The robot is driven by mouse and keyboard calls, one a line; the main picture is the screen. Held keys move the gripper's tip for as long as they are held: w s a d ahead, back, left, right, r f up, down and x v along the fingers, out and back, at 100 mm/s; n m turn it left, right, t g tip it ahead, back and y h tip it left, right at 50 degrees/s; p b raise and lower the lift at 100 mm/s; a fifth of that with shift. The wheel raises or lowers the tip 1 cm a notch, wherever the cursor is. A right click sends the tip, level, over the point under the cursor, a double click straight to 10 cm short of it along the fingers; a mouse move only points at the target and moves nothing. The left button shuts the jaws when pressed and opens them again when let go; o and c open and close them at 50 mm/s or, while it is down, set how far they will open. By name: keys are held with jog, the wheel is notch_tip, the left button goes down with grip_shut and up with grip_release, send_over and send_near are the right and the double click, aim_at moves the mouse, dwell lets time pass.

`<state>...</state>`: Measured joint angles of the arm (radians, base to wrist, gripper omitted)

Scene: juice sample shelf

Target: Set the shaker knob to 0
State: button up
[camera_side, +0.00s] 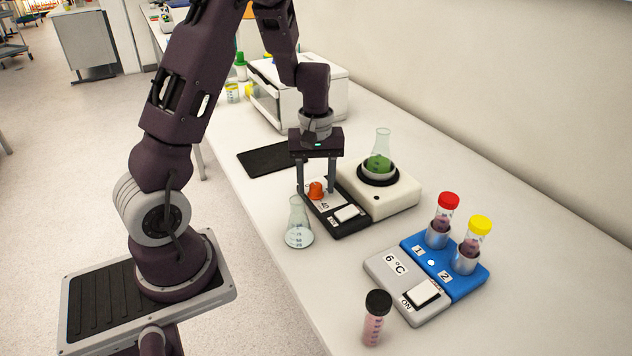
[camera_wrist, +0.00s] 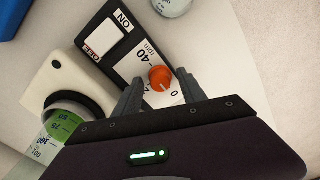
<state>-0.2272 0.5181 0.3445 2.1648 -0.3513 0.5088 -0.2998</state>
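The shaker (camera_side: 398,196) is a white box with a black control panel (camera_side: 347,226) beside it. An orange knob (camera_side: 316,190) sits on the panel's white label. In the wrist view the knob (camera_wrist: 161,78) has marks for 0, 40 and rpm around it; I cannot tell which mark it points to. My gripper (camera_side: 316,187) is above the panel, pointing down. Its fingers are open, one on each side of the knob, in the wrist view too (camera_wrist: 160,86). Whether they touch it is unclear. A flask with green liquid (camera_side: 379,163) stands on the shaker.
The panel carries a white ON/OFF switch (camera_side: 347,213). A blue-and-grey tube block (camera_side: 410,288) with two capped tubes is at the right, and a black-capped vial (camera_side: 375,322) is in front. A black mat (camera_side: 268,160) lies behind.

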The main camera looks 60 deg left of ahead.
aim_at(317, 186)
notch_tip(317, 186, up, 7)
jog(key=shift+r, duration=0.1)
dwell(0.3)
jog(key=shift+d+r, duration=0.15)
jog(key=shift+d, duration=0.05)
jog(key=s+d+r+m+t, duration=0.4)
jog(key=s+d+r+m, duration=0.55)
jog(key=d+r, duration=0.3)
jog(key=s+d+m+t, duration=0.1)
jog(key=s+d+m, duration=0.2)
jog(key=s, duration=0.4)
jog(key=shift+s+d+f+t, duration=0.25)
jog(key=shift+s+d+t, duration=0.05)
jog(key=shift+s+d, duration=0.05)
